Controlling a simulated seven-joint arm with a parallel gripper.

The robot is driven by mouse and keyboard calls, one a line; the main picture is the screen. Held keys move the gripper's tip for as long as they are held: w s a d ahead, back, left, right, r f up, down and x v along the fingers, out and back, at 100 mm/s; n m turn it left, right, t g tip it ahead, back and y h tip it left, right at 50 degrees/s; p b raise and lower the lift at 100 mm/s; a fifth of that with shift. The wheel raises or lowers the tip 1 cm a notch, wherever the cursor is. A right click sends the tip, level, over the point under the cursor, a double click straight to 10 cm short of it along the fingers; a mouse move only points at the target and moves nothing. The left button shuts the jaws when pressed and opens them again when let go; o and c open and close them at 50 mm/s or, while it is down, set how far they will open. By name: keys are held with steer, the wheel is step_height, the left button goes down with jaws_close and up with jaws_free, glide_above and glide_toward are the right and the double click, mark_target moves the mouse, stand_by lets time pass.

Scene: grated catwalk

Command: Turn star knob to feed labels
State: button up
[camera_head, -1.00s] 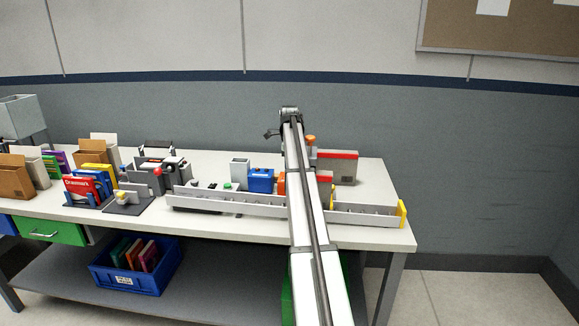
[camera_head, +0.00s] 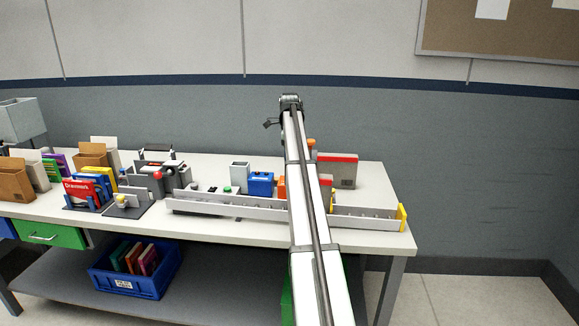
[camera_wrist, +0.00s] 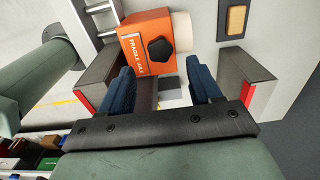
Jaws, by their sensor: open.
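The orange label dispenser (camera_wrist: 145,52), with a white "FRAGILE" label on its face, shows at the top middle of the wrist view. A black star knob (camera_wrist: 161,50) is on that face, and a cream roll (camera_wrist: 182,32) sits at its right side. My gripper (camera_wrist: 161,75) is open and empty. Its two blue-padded fingers are below the knob in the picture, one to each side, and do not touch it. In the head view an orange part (camera_head: 281,187) shows beside my arm, which hides much of what is behind it; the knob cannot be made out there.
In the head view a long grey rail (camera_head: 235,207) with a yellow end (camera_head: 402,217) runs along the bench front. A blue box (camera_head: 261,184) stands left of my arm, and a grey box with a red stripe (camera_head: 338,171) stands right. The bench's right end is fairly clear.

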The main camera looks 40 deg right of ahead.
step_height(320, 180, up, 8)
stand_by(0.4)
stand_by(0.4)
